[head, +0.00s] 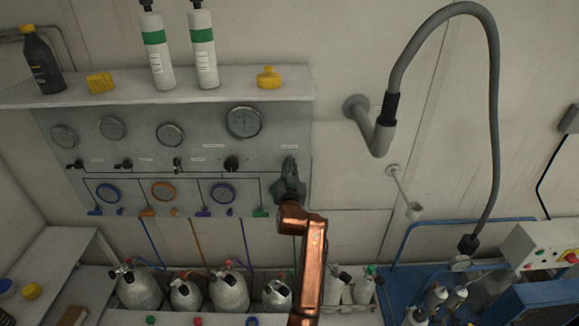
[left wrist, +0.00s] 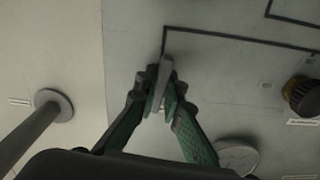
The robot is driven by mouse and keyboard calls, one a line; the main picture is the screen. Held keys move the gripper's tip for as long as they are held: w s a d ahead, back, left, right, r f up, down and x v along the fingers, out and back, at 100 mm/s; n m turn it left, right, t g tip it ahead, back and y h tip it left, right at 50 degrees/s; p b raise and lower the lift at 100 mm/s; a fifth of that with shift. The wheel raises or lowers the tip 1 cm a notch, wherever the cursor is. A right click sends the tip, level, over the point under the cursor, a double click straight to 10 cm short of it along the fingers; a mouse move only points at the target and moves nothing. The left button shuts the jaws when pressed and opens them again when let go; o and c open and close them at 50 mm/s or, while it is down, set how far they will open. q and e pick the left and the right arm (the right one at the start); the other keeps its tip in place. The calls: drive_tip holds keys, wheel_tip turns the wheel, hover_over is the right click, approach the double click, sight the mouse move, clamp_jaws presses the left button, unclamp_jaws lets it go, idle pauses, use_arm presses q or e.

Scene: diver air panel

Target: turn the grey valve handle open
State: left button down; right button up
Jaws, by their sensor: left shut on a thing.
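The grey valve handle (left wrist: 165,73) shows between the fingertips of my left gripper (left wrist: 160,90) in the left wrist view. It stands out from the panel where a black painted line ends. The green fingers are shut on it, one on each side. In the head view my left gripper (head: 289,179) is at the right end of the grey gauge panel (head: 205,150), and it mostly hides the handle there. My right gripper is not in view.
A black knob (head: 232,163) sits left of my gripper, below a large gauge (head: 243,122). White bottles (head: 203,50) and a yellow cap (head: 268,77) stand on the shelf above. Cylinders (head: 229,291) stand below. A grey hose (head: 494,120) hangs at right.

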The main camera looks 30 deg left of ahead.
sight(289, 136)
use_arm(q)
drive_tip(key=shift+f, duration=0.1)
drive_tip(key=c, duration=2.1)
unclamp_jaws()
drive_tip(key=shift+o, duration=0.3)
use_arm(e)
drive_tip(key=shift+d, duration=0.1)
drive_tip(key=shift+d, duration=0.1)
use_arm(q)
drive_tip(key=shift+r, duration=0.25)
wheel_tip(289, 136, up, 10)
drive_tip(key=shift+f, duration=0.2)
